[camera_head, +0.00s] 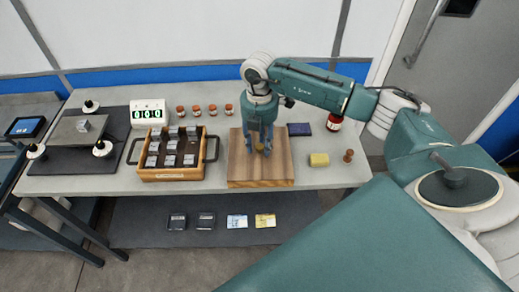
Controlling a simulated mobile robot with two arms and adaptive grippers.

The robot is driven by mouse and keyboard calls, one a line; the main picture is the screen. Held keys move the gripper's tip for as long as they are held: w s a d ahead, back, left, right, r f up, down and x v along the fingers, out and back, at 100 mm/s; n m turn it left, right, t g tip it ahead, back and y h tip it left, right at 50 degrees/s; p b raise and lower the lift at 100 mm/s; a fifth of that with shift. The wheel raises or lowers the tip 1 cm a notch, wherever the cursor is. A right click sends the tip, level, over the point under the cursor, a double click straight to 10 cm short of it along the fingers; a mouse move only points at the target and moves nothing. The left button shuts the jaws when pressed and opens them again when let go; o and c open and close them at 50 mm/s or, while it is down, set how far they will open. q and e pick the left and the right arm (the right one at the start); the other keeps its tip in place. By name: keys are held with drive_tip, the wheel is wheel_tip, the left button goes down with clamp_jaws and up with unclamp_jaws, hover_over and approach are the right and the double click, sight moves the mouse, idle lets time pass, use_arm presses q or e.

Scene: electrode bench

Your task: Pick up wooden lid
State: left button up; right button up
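The wooden lid (280,174) is a flat, striped brown board lying on the grey bench, right of the wooden crate. A small yellowish knob (259,147) shows at its middle. My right gripper (260,150) points straight down over the lid, its fingers apart on either side of the knob. Whether the fingertips touch the knob or the board is too small to tell. The gripper covers part of the lid's middle and back. My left gripper is not in view.
A wooden crate (172,174) with side handles holds several small clear boxes. Several red-capped jars (196,111) and a green-digit display (149,113) stand behind it. A yellow sponge (319,160), a dark flat box (300,129) and a brown peg (348,155) lie to the right.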

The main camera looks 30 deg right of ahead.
clamp_jaws()
drive_tip(key=shift+w+r, duration=0.1)
drive_tip(key=shift+r, duration=0.05)
